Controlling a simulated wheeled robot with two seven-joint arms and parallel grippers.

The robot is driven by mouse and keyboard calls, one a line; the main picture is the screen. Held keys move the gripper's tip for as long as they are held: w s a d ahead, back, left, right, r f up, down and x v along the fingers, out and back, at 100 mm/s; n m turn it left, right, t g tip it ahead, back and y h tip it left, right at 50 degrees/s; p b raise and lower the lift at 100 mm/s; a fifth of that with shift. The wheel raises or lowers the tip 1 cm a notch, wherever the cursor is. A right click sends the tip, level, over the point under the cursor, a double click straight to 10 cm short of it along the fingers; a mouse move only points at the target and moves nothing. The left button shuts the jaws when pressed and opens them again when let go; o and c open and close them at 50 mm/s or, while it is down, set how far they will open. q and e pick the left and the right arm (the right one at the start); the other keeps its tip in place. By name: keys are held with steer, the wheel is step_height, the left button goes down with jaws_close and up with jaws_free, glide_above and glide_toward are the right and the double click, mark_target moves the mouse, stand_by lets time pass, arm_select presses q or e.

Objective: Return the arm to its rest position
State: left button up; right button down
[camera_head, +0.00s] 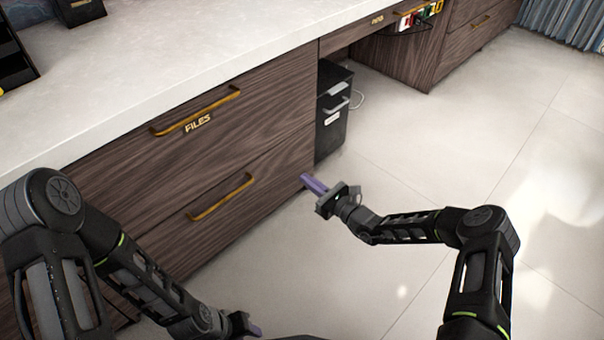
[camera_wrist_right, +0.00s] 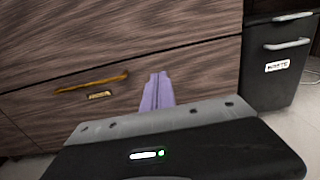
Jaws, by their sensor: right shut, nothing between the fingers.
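My right gripper (camera_head: 313,184) reaches out over the floor in front of the wooden drawer cabinet, near its lower right corner. Its purple fingers are together with nothing between them, and they also show in the right wrist view (camera_wrist_right: 158,92), pointing at the cabinet front. I cannot tell whether the fingertips touch the cabinet. My left gripper (camera_head: 254,330) shows only in part at the bottom edge of the head view.
The upper drawer (camera_head: 240,105) marked FILES and the lower drawer (camera_head: 260,190) are closed, with brass handles. A black bin (camera_head: 331,125) stands right of the cabinet under the white desktop (camera_head: 150,75). The pale floor (camera_head: 480,165) at right is clear.

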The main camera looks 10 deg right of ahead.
stand_by(0.4)
